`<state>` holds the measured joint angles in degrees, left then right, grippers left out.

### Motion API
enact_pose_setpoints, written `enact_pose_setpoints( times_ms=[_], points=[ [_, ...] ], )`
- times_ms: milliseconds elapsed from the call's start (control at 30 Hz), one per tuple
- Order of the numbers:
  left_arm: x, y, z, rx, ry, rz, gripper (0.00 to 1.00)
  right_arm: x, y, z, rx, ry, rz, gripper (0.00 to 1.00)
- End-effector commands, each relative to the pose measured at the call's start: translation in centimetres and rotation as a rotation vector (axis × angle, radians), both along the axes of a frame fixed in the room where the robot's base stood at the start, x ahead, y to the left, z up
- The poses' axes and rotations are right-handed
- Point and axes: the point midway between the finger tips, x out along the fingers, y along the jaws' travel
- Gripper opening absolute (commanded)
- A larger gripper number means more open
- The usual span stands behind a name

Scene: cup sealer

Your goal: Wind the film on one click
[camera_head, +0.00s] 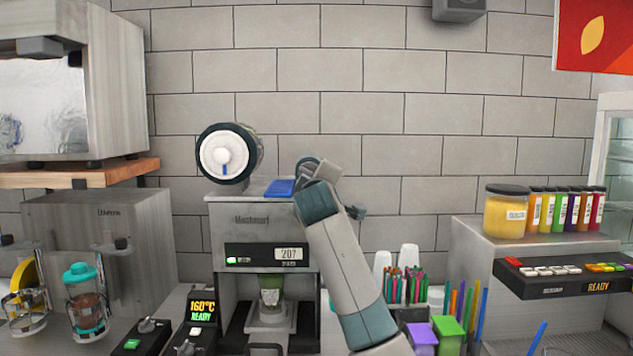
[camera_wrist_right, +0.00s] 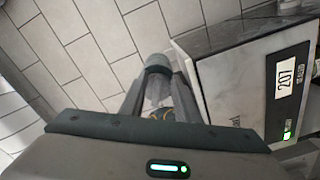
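The cup sealer (camera_head: 264,222) stands in the middle of the head view, its display reading 207. A film roll (camera_head: 246,150) with a white hub and blue mark sits at its upper left. A blue piece (camera_head: 280,188) lies on its top. My right gripper (camera_head: 312,172) is at the sealer's top right, by a small dark round part (camera_head: 306,163) largely hidden behind it. In the right wrist view, my right gripper's fingers (camera_wrist_right: 158,88) stand apart around or just before a rounded grey-teal part (camera_wrist_right: 158,63); contact is unclear. My left gripper is not in view.
A green-filled cup (camera_head: 270,290) sits in the sealer's lower bay. Cups and straws (camera_head: 405,285) stand right of my right arm. A grey machine (camera_head: 100,235) is at the left.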

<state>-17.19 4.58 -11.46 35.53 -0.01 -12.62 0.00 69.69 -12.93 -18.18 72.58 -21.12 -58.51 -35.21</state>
Motion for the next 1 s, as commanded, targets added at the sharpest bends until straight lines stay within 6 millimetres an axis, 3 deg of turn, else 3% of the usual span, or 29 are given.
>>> enact_pose_setpoints(
  times_ms=[333,533,767,1000],
  points=[
    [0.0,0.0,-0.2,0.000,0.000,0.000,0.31,-0.3,0.0,0.2,0.000,-0.005,0.001,0.29],
    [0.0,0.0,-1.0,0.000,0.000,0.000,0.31,-1.7,0.1,0.0,0.001,-0.005,0.001,0.29],
    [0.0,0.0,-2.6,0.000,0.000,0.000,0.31,-5.1,0.1,-0.1,0.001,-0.007,0.002,0.29],
    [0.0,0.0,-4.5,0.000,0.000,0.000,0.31,-9.8,0.1,-0.1,0.002,-0.007,0.003,0.29]
  ],
)
